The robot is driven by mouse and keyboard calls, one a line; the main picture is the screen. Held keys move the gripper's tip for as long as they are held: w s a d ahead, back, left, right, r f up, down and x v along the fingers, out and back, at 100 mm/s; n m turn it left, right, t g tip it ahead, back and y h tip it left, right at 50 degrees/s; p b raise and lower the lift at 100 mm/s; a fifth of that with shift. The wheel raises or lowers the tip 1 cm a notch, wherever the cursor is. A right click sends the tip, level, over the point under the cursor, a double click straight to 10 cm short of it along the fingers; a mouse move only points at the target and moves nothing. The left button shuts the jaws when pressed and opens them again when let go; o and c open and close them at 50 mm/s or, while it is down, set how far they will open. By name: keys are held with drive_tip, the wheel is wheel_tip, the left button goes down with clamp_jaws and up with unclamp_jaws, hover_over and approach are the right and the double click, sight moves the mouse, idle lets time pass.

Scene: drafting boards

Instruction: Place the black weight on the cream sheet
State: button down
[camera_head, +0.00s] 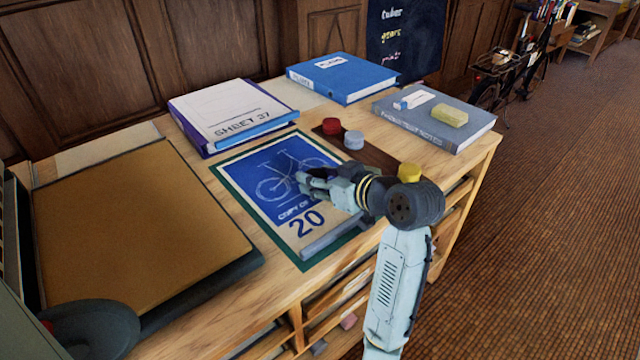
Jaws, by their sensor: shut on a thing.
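My gripper (303,181) is over the blue print in the middle of the desk, its fingers pointing left. It is shut on a small dark thing, which I take to be the black weight; the fingers largely hide it. Below is a cream-bordered sheet (327,222) with a blue bicycle print and "COPY OF 20", lying on a green mat (226,178). I cannot tell whether the held thing touches the sheet.
A red piece (331,126), a grey-blue piece (354,140) and a yellow piece (409,172) stand along a brown strip (385,157). Around lie the "SHEET 37" folder (225,108), a blue binder (345,82), a grey book (470,131) and a brown board (140,225).

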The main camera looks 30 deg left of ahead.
drive_tip(key=shift+f, duration=1.2)
drive_tip(key=shift+d, duration=0.1)
drive_tip(key=shift+f, duration=0.2)
drive_tip(key=c, duration=0.9)
unclamp_jaws()
drive_tip(key=shift+r, duration=0.2)
drive_tip(key=v, duration=1.1)
drive_tip(key=shift+d+b, duration=0.1)
drive_tip(key=shift+b, duration=0.3)
drive_tip(key=shift+s+d+r, duration=0.15)
drive_tip(key=shift+s+d, duration=0.1)
drive_tip(key=shift+d, duration=0.1)
